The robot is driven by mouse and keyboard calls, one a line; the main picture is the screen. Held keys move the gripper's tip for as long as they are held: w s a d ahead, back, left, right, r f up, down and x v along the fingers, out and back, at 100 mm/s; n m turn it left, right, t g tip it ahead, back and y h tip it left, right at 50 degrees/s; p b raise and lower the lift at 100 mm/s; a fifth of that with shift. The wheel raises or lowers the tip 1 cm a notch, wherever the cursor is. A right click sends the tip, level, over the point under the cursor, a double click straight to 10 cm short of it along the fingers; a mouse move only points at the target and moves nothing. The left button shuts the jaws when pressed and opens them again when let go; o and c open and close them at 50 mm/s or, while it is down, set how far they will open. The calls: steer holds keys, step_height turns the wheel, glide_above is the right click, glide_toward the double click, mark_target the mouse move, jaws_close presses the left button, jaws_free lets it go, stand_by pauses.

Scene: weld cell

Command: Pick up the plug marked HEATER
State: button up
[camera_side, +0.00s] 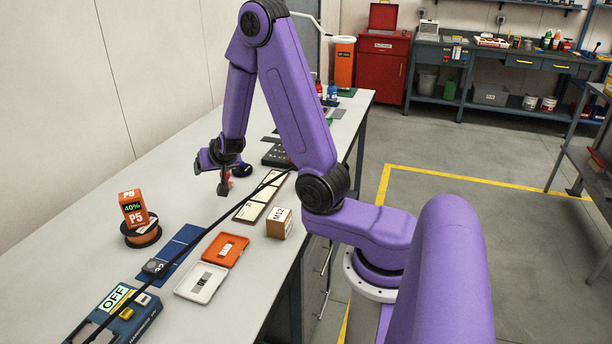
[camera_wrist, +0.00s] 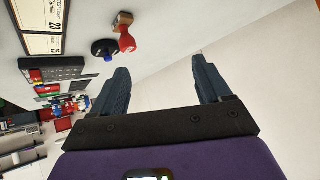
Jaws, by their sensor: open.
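I cannot find a label reading HEATER in either view, so I cannot tell which thing is that plug. My gripper (camera_side: 198,164) is over the far part of the bench in the side view, partly turned away and small. In the wrist view my gripper (camera_wrist: 158,66) has its fingers wide apart with nothing between them.
A black cable (camera_side: 190,246) crosses the bench. The bench's left side is mostly clear.

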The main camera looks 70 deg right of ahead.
steer(key=s+d+m+g+h, duration=0.85)
steer(key=s+d, duration=0.85)
steer(key=s, duration=0.3)
steer(key=shift+t, duration=0.25)
steer(key=shift+w+a+f, duration=0.15)
steer(key=shift+f, duration=1.55)
steer(key=shift+w+a+f, duration=0.1)
steer(key=shift+w+f, duration=0.05)
steer(key=shift+f, duration=1.55)
steer(key=shift+x, duration=2.5)
steer(key=c, duration=1.2)
